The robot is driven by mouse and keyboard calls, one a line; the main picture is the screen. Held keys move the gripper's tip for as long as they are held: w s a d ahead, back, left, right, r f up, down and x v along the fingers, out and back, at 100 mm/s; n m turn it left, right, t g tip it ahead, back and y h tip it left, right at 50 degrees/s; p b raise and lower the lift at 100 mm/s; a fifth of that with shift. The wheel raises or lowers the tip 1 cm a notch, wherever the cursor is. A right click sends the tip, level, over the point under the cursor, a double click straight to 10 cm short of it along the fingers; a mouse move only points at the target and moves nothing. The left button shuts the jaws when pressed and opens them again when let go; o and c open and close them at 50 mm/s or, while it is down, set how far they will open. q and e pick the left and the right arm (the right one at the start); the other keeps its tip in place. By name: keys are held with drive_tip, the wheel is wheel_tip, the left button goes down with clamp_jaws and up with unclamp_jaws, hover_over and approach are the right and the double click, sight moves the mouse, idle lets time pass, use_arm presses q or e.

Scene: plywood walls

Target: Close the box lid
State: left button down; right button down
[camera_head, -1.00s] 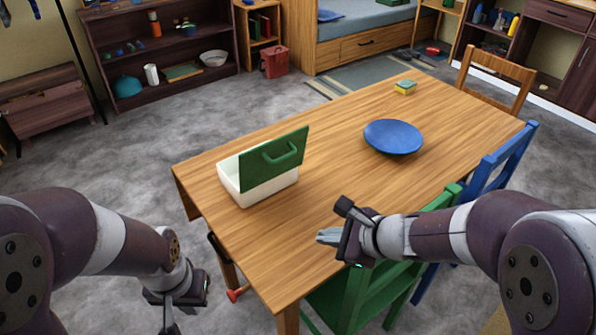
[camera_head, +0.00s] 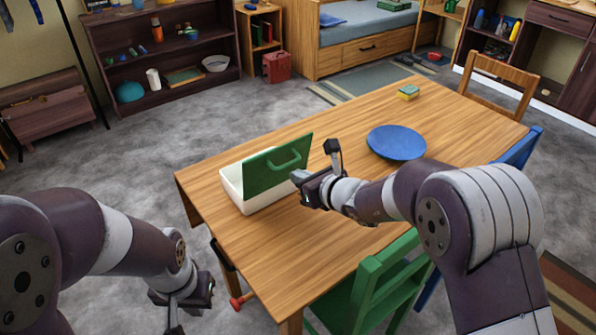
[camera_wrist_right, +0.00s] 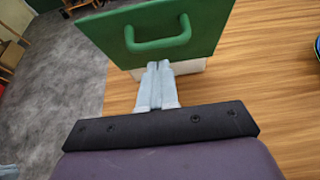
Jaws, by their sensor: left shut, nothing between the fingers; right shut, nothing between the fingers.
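A white box (camera_head: 237,190) stands on the wooden table near its left end. Its green lid (camera_head: 262,178) stands up steeply, with a green handle on the face toward my right arm. My right gripper (camera_head: 297,177) is shut and empty, right beside the lid's lower right part. In the right wrist view the shut fingers (camera_wrist_right: 161,68) point at the lid (camera_wrist_right: 185,45) just below its handle (camera_wrist_right: 158,42). I cannot tell whether they touch it. My left gripper (camera_head: 175,325) is shut and empty, low at the left, off the table.
A blue plate (camera_head: 396,142) and a sponge (camera_head: 408,92) lie on the table (camera_head: 340,125) to the right of the box. A green chair (camera_head: 370,285) and a blue chair (camera_head: 520,150) stand along the near side. The tabletop around the box is clear.

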drive_tip(key=shift+w+a+r, duration=0.25)
drive_tip(key=shift+w+a, duration=0.1)
drive_tip(key=shift+w, duration=0.1)
